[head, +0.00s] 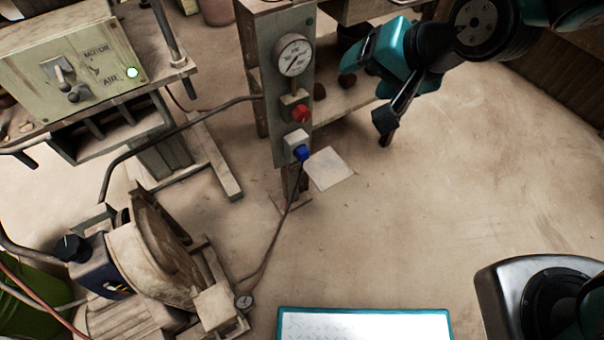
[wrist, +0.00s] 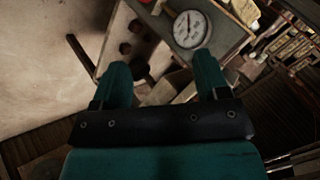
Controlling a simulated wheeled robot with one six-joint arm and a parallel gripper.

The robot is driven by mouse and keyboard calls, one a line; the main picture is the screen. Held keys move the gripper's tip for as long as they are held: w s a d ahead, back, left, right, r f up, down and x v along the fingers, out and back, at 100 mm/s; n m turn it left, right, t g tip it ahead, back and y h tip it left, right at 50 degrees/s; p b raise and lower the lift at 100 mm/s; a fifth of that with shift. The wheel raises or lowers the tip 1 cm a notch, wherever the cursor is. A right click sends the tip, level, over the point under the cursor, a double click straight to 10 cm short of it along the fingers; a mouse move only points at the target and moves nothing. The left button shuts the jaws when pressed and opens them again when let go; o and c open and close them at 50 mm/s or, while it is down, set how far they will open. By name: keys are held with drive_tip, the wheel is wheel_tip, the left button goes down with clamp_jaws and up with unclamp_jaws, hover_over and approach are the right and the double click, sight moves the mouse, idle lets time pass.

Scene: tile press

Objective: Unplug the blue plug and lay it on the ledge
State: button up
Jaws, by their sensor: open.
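The blue plug (head: 301,154) sits in a pale socket (head: 296,142) low on the grey upright panel, with a dark cable hanging down from it. A small pale plate (head: 329,169), which looks like the ledge, sticks out just right of the plug and looks bare. My gripper (head: 385,128) is up and to the right of the plug, apart from it. In the wrist view its two teal fingers (wrist: 160,78) are spread with nothing between them. The plug and the plate cannot be made out in the wrist view.
A gauge (head: 292,56) and a red knob (head: 300,113) are on the panel above the plug; the gauge also shows in the wrist view (wrist: 189,29). Wooden shelves (head: 345,95) stand behind my gripper. A control box (head: 75,70) and a machine (head: 150,255) stand left.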

drive_tip(key=w+a+f+m+t+b, duration=0.1)
drive_tip(key=w+f+m+t+b, duration=0.15)
drive_tip(key=f+b, duration=0.7)
drive_tip(key=w+a+f+m+t+b, duration=0.25)
drive_tip(key=w+f+b, duration=0.2)
drive_tip(key=f, duration=0.95)
drive_tip(key=m+t+y+b, duration=0.4)
drive_tip(key=b, duration=0.9)
approach(305, 157)
drive_tip(key=w, duration=0.1)
drive_tip(key=shift+a+f, duration=0.1)
drive_tip(key=shift+a, duration=0.2)
drive_tip(key=shift+w+a, duration=0.1)
drive_tip(key=shift+w, duration=0.05)
drive_tip(key=p+x, duration=0.1)
drive_tip(key=x, duration=0.7)
drive_tip(key=shift+p, duration=0.3)
drive_tip(key=shift+w+a, duration=0.25)
drive_tip(key=shift+w, duration=0.1)
drive_tip(key=shift+p, duration=0.75)
drive_tip(key=shift+c, duration=0.2)
